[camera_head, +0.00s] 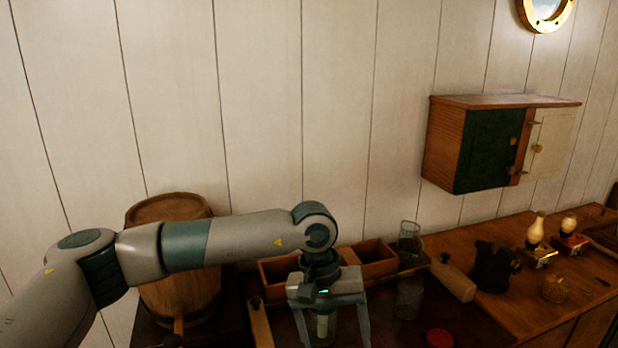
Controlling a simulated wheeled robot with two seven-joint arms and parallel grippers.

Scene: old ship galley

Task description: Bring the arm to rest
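My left arm reaches in from the left, and its gripper (331,328) points down over the counter. Its two fingers stand wide apart. A clear glass vessel (323,326) with something pale inside shows between the fingers, with a gap towards the right finger. The fingertips and the vessel's base are cut off by the bottom edge of the picture. My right arm and gripper are not in view.
Behind the gripper are wooden boxes (374,260) and a barrel (178,300). To the right stand a glass jar (409,240), a wooden block (453,279), a dark pot (493,267) and a red lid (439,338). A cabinet (490,148) hangs on the wall.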

